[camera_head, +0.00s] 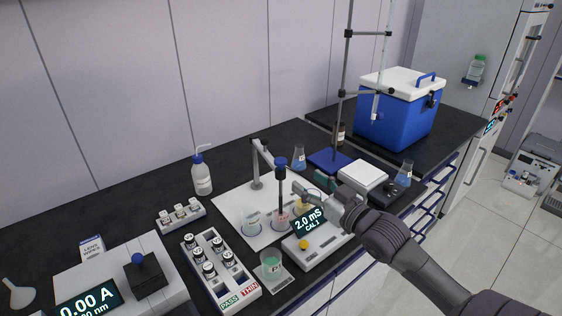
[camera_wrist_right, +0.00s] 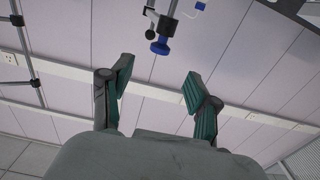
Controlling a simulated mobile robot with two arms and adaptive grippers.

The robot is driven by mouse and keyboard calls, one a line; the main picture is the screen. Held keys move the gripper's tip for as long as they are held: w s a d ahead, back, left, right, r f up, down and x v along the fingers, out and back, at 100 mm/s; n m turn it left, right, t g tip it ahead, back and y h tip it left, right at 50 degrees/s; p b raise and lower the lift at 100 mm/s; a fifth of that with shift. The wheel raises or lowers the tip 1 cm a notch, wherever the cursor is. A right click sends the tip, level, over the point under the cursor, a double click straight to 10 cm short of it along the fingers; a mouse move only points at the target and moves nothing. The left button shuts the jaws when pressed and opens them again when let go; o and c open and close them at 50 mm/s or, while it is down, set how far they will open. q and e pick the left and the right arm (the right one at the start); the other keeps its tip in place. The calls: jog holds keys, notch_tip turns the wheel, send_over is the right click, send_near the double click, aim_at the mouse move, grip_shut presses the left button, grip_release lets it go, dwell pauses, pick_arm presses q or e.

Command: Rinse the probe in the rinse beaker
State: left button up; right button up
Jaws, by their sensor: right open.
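The probe (camera_head: 282,185) has a blue cap and a dark body. It hangs upright from a grey holder arm (camera_head: 262,155), above or in the middle one of three small beakers. Its blue cap also seems to show in the right wrist view (camera_wrist_right: 160,47), ahead of the fingers. The beakers are a left one (camera_head: 251,221), a middle one (camera_head: 281,217) and a right one with yellowish content (camera_head: 304,206). I cannot tell which is the rinse beaker. My right gripper (camera_head: 312,187) is open and empty, just right of the probe and apart from it; its green-padded fingers show in the wrist view (camera_wrist_right: 157,92). My left gripper is out of view.
A meter reading 2.0 mS (camera_head: 309,221) stands under my right gripper. A vial rack (camera_head: 241,284) and a beaker of green liquid (camera_head: 270,268) are in front. A wash bottle (camera_head: 202,177) stands behind left. A blue stand base (camera_head: 330,160) and cooler (camera_head: 395,117) are behind right.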

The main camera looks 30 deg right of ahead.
aim_at(285, 165)
jog(key=w, duration=0.3)
jog(key=w+p, duration=0.1)
jog(key=w, duration=0.3)
jog(key=w+a+p, duration=0.1)
jog(key=w, duration=0.3)
jog(key=shift+w, duration=0.1)
grip_shut()
